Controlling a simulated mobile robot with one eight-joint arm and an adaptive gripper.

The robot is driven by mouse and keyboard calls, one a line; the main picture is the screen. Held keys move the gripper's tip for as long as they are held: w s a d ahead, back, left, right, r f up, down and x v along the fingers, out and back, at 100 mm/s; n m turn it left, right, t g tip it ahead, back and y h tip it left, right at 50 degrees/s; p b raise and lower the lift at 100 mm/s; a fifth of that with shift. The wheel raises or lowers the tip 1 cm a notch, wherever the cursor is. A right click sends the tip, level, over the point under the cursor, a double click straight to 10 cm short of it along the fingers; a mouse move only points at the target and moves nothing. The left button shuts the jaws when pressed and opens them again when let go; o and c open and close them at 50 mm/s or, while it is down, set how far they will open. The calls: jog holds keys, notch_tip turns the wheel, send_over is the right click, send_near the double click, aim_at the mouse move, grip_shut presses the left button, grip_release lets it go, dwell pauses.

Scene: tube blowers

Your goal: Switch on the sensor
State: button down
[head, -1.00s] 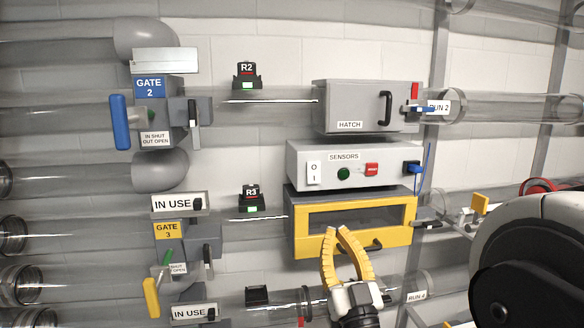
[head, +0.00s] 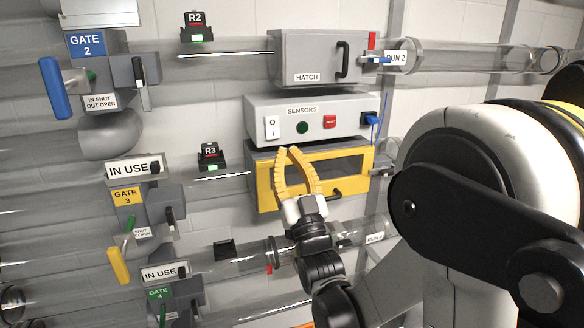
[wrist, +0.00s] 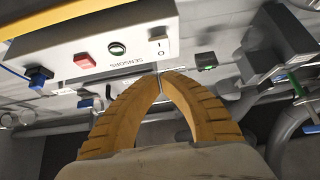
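The grey SENSORS box (head: 352,108) is on the wall at the centre of the head view. It has a white rocker switch (head: 271,127) marked O and I at its left, a dark green round light (head: 302,127) and a red button (head: 330,121). My gripper (head: 287,150) is just below the box's lower edge in the picture, in front of the yellow-framed case. In the wrist view the yellow fingers (wrist: 161,76) meet at their tips with nothing between them. The switch (wrist: 159,47) shows just beyond the tips, apart from them. The switch's position is hard to tell.
The yellow-framed case (head: 263,190) sits directly below the box, and the HATCH box (head: 310,58) above it. A blue plug (head: 370,118) is on the box's right. Clear tubes, the R3 unit (head: 210,157) and Gate 3 (head: 128,198) lie to the left.

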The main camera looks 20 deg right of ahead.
aim_at(276, 133)
jog(key=w, duration=0.2)
jog(key=w+r, duration=0.1)
jog(key=w, duration=0.2)
jog(key=shift+w+r+b, duration=0.1)
jog(key=shift+w+b, duration=0.05)
jog(key=shift+b, duration=0.25)
jog(key=shift+w, duration=0.5)
jog(key=shift+w+f+b, duration=0.4)
jog(key=shift+w+b, duration=0.15)
jog(key=shift+b, duration=0.15)
jog(key=shift+w+r, duration=0.1)
jog(key=shift+s, duration=0.2)
